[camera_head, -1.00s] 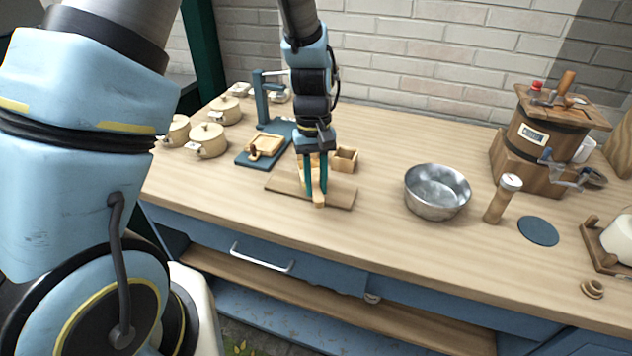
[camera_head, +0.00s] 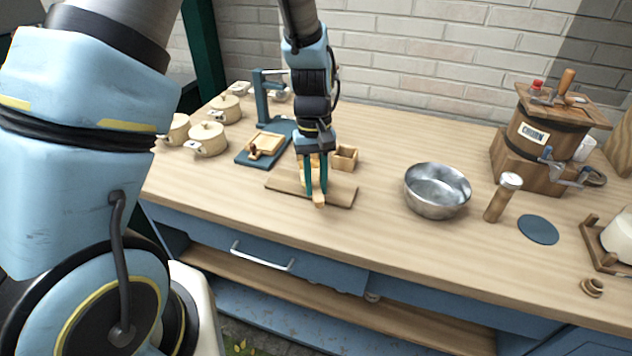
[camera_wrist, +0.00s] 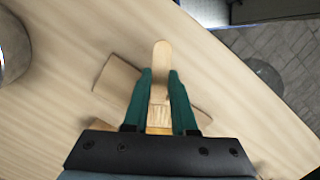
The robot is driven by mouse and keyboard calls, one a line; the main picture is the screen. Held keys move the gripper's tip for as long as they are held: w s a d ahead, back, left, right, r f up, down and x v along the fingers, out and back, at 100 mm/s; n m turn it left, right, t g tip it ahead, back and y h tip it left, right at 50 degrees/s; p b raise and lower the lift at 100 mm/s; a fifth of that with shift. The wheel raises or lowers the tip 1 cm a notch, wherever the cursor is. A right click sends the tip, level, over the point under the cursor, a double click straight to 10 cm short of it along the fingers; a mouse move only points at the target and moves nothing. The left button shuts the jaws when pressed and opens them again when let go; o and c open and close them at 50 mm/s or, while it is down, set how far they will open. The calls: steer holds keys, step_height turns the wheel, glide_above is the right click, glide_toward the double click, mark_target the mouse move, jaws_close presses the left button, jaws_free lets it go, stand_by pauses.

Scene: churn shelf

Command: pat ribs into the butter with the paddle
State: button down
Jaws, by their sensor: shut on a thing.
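My gripper (camera_head: 317,190) is shut on the pale wooden paddle (camera_head: 319,201), low over a flat wooden board (camera_head: 342,195) near the counter's front edge. In the wrist view the paddle (camera_wrist: 161,58) runs out between the green fingertips (camera_wrist: 160,74), with a rounded end and a grooved part between the fingers. The board (camera_wrist: 118,77) lies beneath it. A yellowish strip (camera_wrist: 158,131) shows behind the fingers near the palm; I cannot tell whether it is the butter. The fingers hide much of the board's middle, and contact between paddle and butter cannot be seen.
A small wooden box (camera_head: 346,158) stands close behind the board. A metal bowl (camera_head: 437,191) is to the right, then a wooden cylinder (camera_head: 502,198) and the churn (camera_head: 533,139). A blue stand (camera_head: 266,103) and cream pots (camera_head: 207,139) are left. Counter between board and bowl is clear.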

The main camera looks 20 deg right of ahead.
stand_by(0.4)
steer(key=shift+r+p, duration=2.5)
steer(key=shift+r, duration=1)
steer(key=shift+f, duration=0.1)
